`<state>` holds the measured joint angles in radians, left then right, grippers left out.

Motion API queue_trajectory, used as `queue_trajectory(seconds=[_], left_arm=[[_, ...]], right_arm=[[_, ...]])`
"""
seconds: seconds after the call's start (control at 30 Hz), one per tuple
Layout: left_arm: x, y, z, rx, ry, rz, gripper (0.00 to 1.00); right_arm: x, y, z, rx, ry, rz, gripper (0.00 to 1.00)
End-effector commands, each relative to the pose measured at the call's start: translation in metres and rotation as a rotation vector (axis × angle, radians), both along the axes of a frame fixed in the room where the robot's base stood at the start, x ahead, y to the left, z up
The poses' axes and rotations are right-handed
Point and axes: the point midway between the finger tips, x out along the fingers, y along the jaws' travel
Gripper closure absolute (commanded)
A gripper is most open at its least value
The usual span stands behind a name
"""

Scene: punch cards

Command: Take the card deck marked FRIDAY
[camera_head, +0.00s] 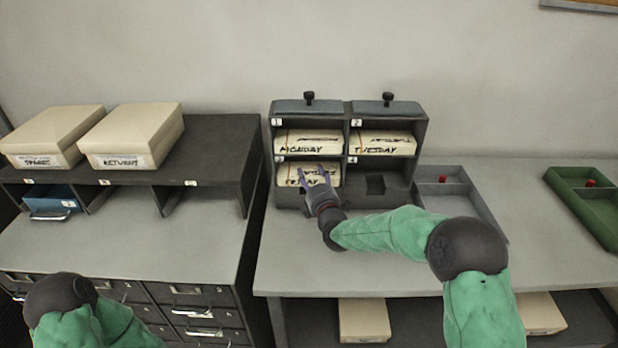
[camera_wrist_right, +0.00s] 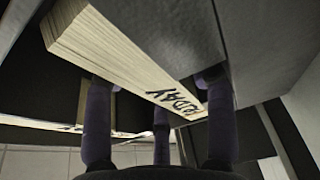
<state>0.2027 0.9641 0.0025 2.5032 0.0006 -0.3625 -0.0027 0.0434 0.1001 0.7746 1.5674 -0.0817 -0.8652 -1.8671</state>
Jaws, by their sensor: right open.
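The FRIDAY card deck (camera_head: 330,169) is a cream block lying in compartment 3, lower left of the dark grey rack (camera_head: 422,140). Its lettering is partly covered in the head view. In the right wrist view the deck (camera_wrist_right: 120,60) shows its edge and the letters "DAY". My right gripper (camera_head: 316,179) is open at the front of that compartment, its dark fingers around the deck's front end; I cannot tell if they touch it. The MONDAY deck (camera_head: 309,141) is in compartment 1 and the TUESDAY deck (camera_head: 383,145) in compartment 2. My left gripper is out of view.
Compartment 4 (camera_head: 378,172) holds no deck. A grey tray (camera_head: 460,195) and a green tray (camera_head: 590,205) lie to the right. Boxes marked SPARES (camera_head: 48,135) and RETURNS (camera_head: 135,135) stand on the left cabinet. The bench front (camera_head: 300,262) is clear.

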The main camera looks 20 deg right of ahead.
Motion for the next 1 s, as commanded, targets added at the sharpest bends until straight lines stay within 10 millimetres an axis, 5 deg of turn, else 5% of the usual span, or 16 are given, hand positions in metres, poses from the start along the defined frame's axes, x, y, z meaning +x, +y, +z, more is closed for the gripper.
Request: queue_trajectory(seconds=[0.37, 0.6, 1.0], left_arm=[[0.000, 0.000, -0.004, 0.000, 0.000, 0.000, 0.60], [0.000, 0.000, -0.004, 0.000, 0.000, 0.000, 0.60], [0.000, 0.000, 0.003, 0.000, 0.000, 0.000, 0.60]], right_arm=[[0.013, 0.000, 0.001, 0.000, -0.001, 0.000, 0.44], [0.013, 0.000, 0.001, 0.000, -0.001, 0.000, 1.00], [0.014, 0.000, 0.015, 0.000, -0.007, -0.001, 1.00]])
